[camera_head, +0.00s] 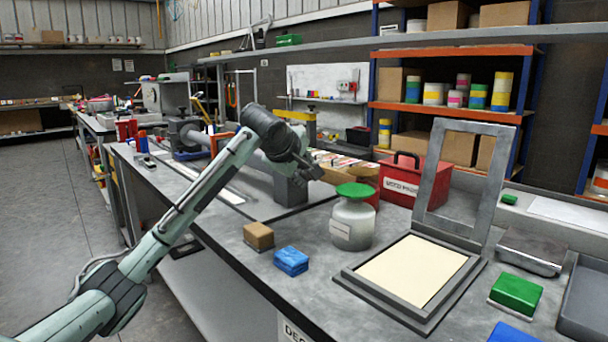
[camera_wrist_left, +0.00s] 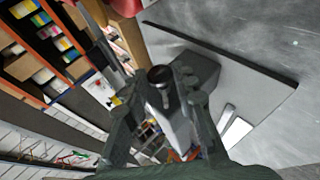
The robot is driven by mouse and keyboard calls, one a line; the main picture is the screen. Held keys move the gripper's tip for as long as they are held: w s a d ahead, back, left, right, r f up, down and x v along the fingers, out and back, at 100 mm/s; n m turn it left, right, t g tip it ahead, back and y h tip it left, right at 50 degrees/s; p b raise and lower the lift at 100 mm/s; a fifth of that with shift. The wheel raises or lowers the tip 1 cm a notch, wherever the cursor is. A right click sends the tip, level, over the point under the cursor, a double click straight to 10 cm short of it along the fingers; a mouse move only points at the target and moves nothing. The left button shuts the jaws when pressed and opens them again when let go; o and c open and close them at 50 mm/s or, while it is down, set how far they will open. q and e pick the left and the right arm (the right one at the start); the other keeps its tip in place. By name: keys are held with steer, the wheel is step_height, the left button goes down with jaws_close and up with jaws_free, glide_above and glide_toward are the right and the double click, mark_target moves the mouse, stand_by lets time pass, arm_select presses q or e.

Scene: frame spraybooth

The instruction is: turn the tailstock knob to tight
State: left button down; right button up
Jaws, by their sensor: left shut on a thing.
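The tailstock is a grey block (camera_head: 291,190) on the long bench, just below my left gripper in the head view. It also shows as a grey block in the left wrist view (camera_wrist_left: 197,66). My left gripper (camera_head: 303,168) reaches over it from the left. In the left wrist view the dark round knob (camera_wrist_left: 160,75) sits between the fingertips of my left gripper (camera_wrist_left: 161,87), which are shut on it. In the head view the knob is hidden by the gripper. I cannot read any tight mark. My right gripper is not in view.
A green-lidded jar (camera_head: 352,226), a tan block (camera_head: 258,236) and a blue block (camera_head: 291,261) stand on the near bench. A red box (camera_head: 403,185) is behind the jar. A hinged frame (camera_head: 428,323) lies open at right. Bare bench surrounds the blocks.

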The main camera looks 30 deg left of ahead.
arm_select(q)
steer(key=shift+w+d+r+m+g+y, duration=0.15)
steer(key=shift+w+m+g+y, duration=0.2)
steer(key=shift+g, duration=1.2)
steer(key=shift+w+r+m+g+y, duration=0.2)
steer(key=shift+m+g+y, duration=0.25)
steer(key=shift+g, duration=1.05)
steer(key=shift+w+d+r+m+g+y, duration=0.1)
steer(key=shift+w+m+g+y, duration=0.25)
steer(key=shift+g, duration=1.2)
steer(key=c, duration=1.2)
jaws_free()
steer(key=shift+a, duration=0.1)
steer(key=v, duration=1.2)
